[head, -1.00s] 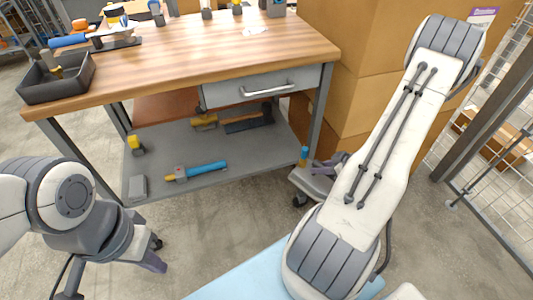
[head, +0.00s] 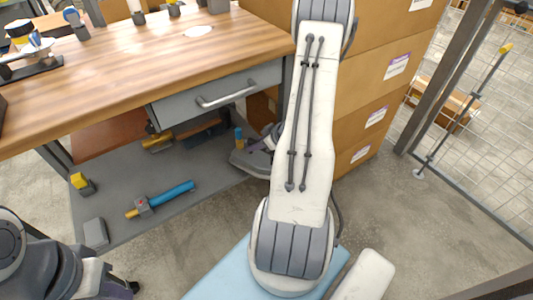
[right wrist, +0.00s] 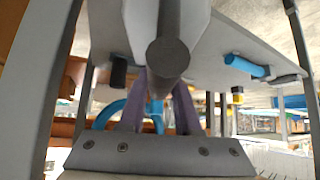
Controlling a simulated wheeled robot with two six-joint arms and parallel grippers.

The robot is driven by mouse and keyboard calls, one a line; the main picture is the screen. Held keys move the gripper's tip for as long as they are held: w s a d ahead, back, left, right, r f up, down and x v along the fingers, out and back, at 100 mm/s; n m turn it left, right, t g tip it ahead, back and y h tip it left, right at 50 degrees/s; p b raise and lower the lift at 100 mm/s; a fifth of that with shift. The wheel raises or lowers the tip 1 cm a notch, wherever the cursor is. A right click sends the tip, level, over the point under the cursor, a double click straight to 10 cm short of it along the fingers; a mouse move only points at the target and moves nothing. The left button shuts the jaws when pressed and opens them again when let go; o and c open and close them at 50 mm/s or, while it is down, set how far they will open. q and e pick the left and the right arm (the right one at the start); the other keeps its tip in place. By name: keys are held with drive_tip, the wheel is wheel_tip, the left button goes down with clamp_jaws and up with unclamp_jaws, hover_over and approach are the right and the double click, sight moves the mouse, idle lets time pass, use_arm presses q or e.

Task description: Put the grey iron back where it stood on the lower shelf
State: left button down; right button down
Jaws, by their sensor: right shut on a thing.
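The grey iron (head: 247,163) is in my right gripper (head: 266,140), near the right end of the lower shelf (head: 125,190). In the right wrist view, the purple fingers (right wrist: 160,105) close around the held thing, and a dark round end and a pale grey body (right wrist: 138,30) fill the upper middle. Whether the iron touches the shelf is unclear. My left gripper (head: 122,288) is at the bottom left, its fingertips mostly cut off.
The lower shelf holds a blue-handled hammer (head: 175,195), a grey block (head: 95,233), a yellow-topped item (head: 82,184) and a dark brush (head: 203,132). The drawer (head: 215,95) hangs above. Cardboard boxes (head: 385,70) stand right. Bare shelf shows around the hammer.

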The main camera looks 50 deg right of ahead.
drive_tip(key=w+a+f+b, duration=0.1)
drive_tip(key=w+f+b, duration=0.2)
drive_tip(key=w, duration=0.6)
drive_tip(key=shift+w+a+f+b, duration=0.15)
drive_tip(key=shift+w+a+b, duration=0.05)
drive_tip(key=shift+w+b, duration=0.2)
drive_tip(key=shift+f, duration=0.1)
drive_tip(key=c, duration=0.6)
unclamp_jaws()
drive_tip(key=shift+s+f, duration=0.1)
